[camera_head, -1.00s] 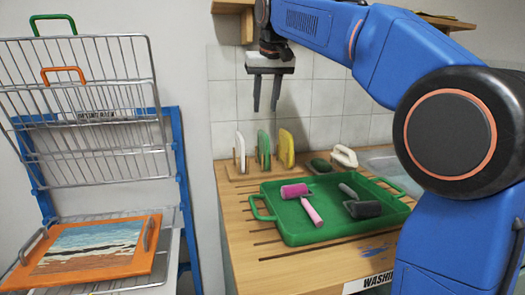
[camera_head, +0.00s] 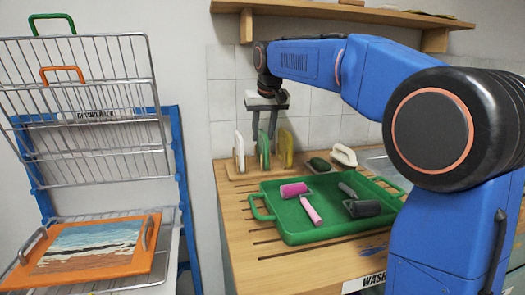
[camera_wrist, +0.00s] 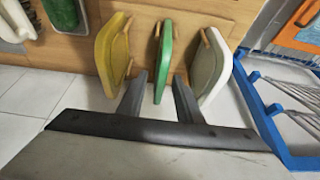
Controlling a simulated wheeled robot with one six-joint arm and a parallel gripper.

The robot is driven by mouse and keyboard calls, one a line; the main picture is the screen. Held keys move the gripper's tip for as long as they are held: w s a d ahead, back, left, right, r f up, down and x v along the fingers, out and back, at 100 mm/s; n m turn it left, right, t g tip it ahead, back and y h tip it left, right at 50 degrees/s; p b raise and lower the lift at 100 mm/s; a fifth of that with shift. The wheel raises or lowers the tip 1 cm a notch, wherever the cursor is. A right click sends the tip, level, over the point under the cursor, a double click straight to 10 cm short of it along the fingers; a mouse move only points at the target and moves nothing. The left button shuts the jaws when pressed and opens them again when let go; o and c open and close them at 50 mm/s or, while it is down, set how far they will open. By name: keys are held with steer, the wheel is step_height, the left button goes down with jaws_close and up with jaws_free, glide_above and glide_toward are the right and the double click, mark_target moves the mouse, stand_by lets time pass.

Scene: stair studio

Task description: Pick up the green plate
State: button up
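The green plate (camera_head: 263,150) stands on edge in a wooden rack at the back of the counter, between a white plate (camera_head: 239,151) and a yellow plate (camera_head: 286,148). In the wrist view the green plate (camera_wrist: 163,60) lies between the two fingers, with the yellow plate (camera_wrist: 113,55) to the left and the white plate (camera_wrist: 210,65) to the right. My gripper (camera_head: 263,138) points down over the rack and is open. Its fingers (camera_wrist: 157,80) sit on either side of the green plate's upper part, with gaps showing. The plate's lower edge is partly hidden by the rack.
Brushes (camera_head: 343,155) lie to the right. A wooden shelf (camera_head: 340,13) hangs above. A wire drying rack (camera_head: 90,110) stands left.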

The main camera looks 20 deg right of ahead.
steer(key=shift+x, duration=0.8)
jaws_close()
step_height(320, 180, up, 10)
